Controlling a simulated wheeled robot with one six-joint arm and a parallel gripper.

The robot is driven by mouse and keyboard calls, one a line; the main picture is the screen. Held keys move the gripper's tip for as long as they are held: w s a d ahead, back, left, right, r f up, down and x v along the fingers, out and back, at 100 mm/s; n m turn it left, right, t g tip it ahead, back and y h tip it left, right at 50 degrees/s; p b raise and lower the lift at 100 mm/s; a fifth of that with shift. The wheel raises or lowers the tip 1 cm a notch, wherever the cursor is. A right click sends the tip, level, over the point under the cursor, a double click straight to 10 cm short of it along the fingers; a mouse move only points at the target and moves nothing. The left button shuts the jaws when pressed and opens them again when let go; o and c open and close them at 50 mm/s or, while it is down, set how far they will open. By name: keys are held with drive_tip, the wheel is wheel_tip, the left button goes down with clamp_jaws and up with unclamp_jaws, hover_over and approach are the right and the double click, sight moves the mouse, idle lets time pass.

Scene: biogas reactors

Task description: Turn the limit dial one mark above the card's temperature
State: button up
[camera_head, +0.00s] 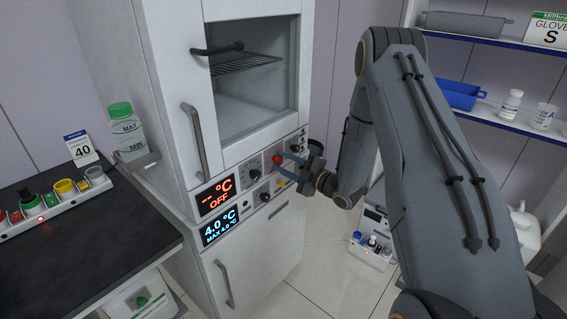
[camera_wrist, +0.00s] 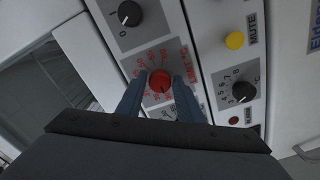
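The limit dial is a red knob (camera_wrist: 160,82) with red numbers around it on the cabinet's control panel. It also shows in the head view (camera_head: 277,159). My gripper (camera_wrist: 159,78) is open, with one blue finger on each side of the knob and small gaps visible. In the head view my gripper (camera_head: 284,168) is at the panel. The pointer and the exact mark it points at are too small to read. A white card (camera_head: 80,149) reading 40 stands at the back of the dark bench on the left.
Black knobs (camera_wrist: 130,13) (camera_wrist: 243,92) and a yellow MUTE button (camera_wrist: 234,41) sit near the red knob. A red display (camera_head: 216,195) reads OFF; a blue one (camera_head: 220,227) reads 4.0 °C. A green-capped bottle (camera_head: 126,131) stands left of the cabinet. Shelves are at right.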

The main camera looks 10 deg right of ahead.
drive_tip(key=c, duration=0.6)
drive_tip(key=shift+m, duration=0.3)
drive_tip(key=m+b, duration=0.1)
drive_tip(key=m, duration=0.4)
drive_tip(key=shift+f+b, duration=0.1)
drive_tip(key=shift+b, duration=0.2)
drive_tip(key=m, duration=0.5)
drive_tip(key=shift+m+b, duration=0.4)
drive_tip(key=m, duration=1.2)
drive_tip(key=shift+m, duration=0.3)
